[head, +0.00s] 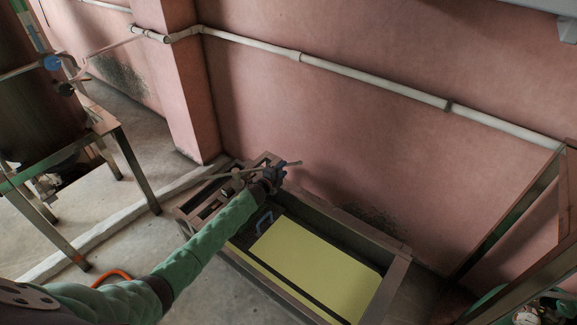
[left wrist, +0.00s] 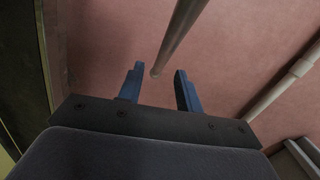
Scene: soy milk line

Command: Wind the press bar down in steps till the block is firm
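The press (head: 400,262) is a low metal frame by the pink wall, with a pale yellow block or sheet (head: 315,255) in its bed. The press bar (head: 292,163) is a thin rod across the frame's far left end. My left gripper (head: 278,172) is at this bar and partly covers it. In the left wrist view the two blue fingers (left wrist: 160,88) are wide apart, and the bar (left wrist: 178,38) ends in the gap between their tips, with no visible contact. I cannot tell how tightly the bar bears on the block. My right gripper is not in view.
A white pipe (head: 370,86) runs along the wall above the press. A metal stand (head: 140,170) with a tank (head: 40,110) is at the left. A metal frame (head: 515,235) stands at the right.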

